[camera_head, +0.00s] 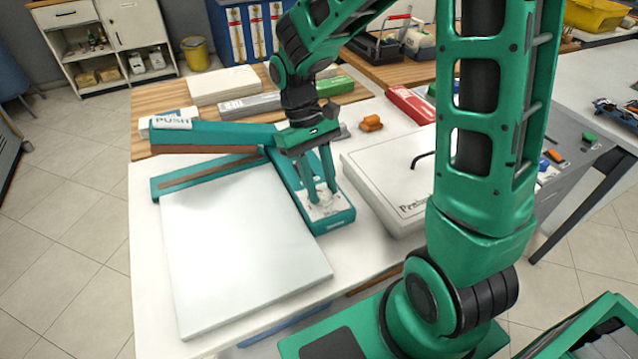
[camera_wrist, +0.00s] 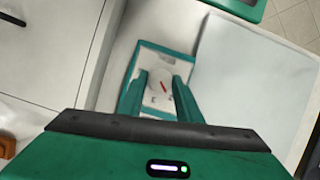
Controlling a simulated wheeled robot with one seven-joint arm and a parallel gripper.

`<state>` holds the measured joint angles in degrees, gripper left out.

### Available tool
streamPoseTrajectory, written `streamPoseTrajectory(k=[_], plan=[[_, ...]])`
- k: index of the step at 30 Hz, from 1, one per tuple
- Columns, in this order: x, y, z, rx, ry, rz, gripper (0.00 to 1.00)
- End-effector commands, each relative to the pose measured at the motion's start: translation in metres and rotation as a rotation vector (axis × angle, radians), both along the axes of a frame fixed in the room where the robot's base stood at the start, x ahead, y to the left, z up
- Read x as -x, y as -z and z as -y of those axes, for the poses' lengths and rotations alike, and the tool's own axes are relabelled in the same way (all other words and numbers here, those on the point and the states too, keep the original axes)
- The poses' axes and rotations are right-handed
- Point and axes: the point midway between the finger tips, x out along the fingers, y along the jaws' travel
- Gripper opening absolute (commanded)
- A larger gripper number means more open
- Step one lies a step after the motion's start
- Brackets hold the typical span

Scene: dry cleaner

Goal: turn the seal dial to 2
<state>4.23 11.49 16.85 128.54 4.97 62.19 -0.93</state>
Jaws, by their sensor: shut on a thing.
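The bag sealer (camera_head: 285,182) is teal with a raised arm (camera_head: 215,135) marked PUSH at its left end. Its control panel (camera_head: 338,208) is at the near right end. The seal dial (camera_wrist: 160,84) is a pale round knob with a red pointer mark, on the panel in the wrist view. My gripper (camera_head: 322,193) points down over the panel with its two fingers on either side of the dial, shut on it. In the wrist view my gripper (camera_wrist: 158,92) shows the fingers flanking the dial. The dial's numbers are too small to read.
A large pale plate (camera_head: 235,255) lies in front of the sealer. A white lidded box (camera_head: 385,180) stands close on the right of the panel. An orange object (camera_head: 371,123) and several boxes (camera_head: 250,105) lie behind. The white table (camera_head: 150,290) has bare room at its left edge.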

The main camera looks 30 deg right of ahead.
Motion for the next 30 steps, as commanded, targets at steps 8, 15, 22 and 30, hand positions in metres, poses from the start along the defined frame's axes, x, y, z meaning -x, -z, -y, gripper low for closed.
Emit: streamPoseTrajectory(k=[8, 15, 22, 30], plan=[[-0.0007, -0.0002, -0.0016, 0.0, -0.106, 0.003, 0.09], [-0.0007, -0.0002, -0.0012, 0.0, -0.132, 0.003, 0.09], [-0.0008, -0.0002, -0.001, 0.0, -0.132, 0.003, 0.09], [-0.0004, -0.0001, -0.001, 0.0, -0.131, 0.002, 0.49]])
